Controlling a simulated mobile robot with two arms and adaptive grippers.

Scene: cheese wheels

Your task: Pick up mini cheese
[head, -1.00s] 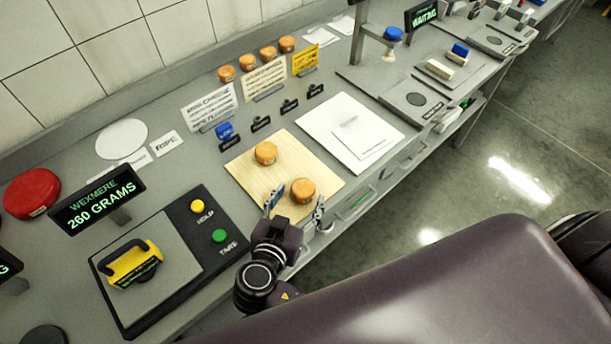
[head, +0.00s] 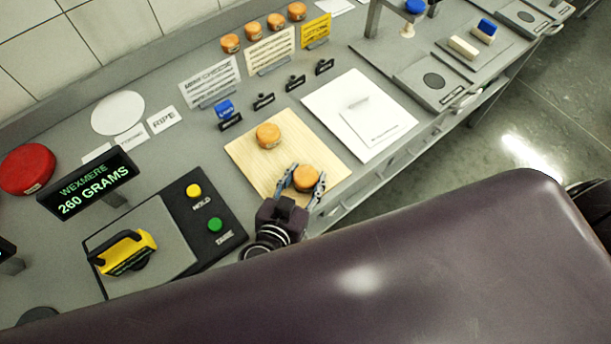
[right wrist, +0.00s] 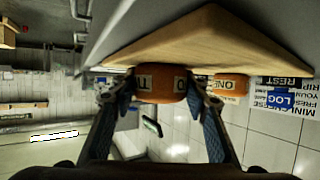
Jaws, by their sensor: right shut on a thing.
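Two orange mini cheeses are on a light wooden board (head: 245,158). My right gripper (head: 305,180) is shut on the nearer mini cheese (head: 307,177), one finger on each side of it. In the right wrist view this held cheese (right wrist: 161,84) sits between the two blue-padded fingers, at the board (right wrist: 200,40); I cannot tell whether it is lifted. The other mini cheese (head: 268,135) stands farther back on the board, and it also shows in the right wrist view (right wrist: 229,87). My left gripper is not in view.
Several more orange cheeses (head: 276,21) stand in a row along the back. A scale (head: 150,225) with a yellow-handled item (head: 127,252) and a "260 GRAMS" display (head: 93,189) is at left. White sheets (head: 360,112) lie right of the board.

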